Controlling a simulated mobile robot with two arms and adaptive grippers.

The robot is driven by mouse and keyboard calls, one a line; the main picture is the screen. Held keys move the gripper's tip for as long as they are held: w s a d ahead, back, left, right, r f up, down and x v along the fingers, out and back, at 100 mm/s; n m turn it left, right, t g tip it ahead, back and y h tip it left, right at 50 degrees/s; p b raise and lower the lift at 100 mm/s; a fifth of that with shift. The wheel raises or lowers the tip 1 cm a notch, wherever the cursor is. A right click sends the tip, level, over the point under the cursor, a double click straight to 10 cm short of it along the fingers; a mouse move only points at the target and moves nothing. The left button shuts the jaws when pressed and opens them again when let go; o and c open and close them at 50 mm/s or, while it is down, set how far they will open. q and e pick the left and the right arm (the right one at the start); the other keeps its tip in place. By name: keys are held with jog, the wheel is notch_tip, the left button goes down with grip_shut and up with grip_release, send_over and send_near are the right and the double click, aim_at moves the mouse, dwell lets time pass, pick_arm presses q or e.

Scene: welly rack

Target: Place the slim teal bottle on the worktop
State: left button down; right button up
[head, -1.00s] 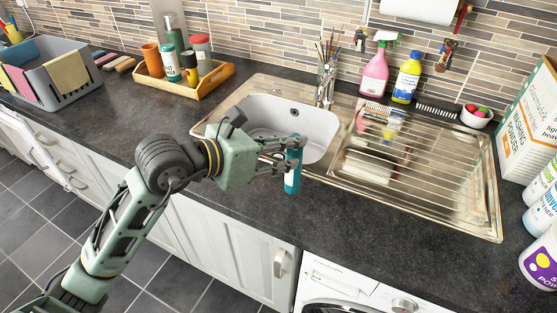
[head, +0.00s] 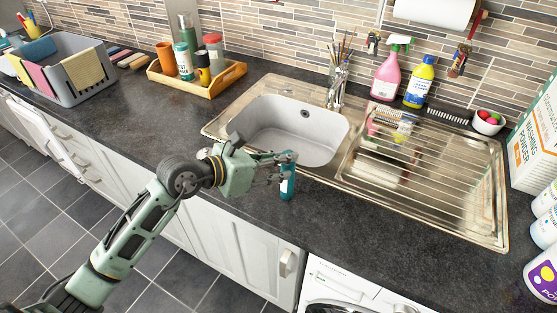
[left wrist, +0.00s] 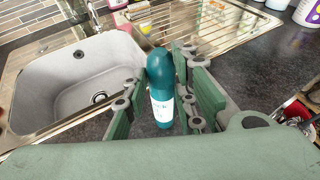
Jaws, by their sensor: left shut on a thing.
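The slim teal bottle (head: 288,187) has a white label, which shows in the left wrist view, where the bottle (left wrist: 161,75) stands between the two finger sets. My left gripper (head: 284,166) is shut on it, in front of the sink's front rim. The bottle looks close to upright over the dark worktop (head: 240,208). I cannot tell whether its base touches the worktop. The fingers hide part of its upper body in the head view. My right gripper is not in view.
The sink bowl (head: 290,132) lies just behind the bottle, with the ribbed drainer (head: 425,190) to its right. A wooden tray (head: 205,88) with bottles stands at the back left. The worktop's front strip is clear around the bottle.

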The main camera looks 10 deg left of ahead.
pick_arm(q)
jog(key=shift+f, duration=0.15)
jog(key=c, duration=1.4)
grip_release()
jog(key=shift+c, duration=0.2)
jog(key=b+v, duration=0.3)
jog(key=v, duration=0.9)
jog(key=shift+b, duration=0.3)
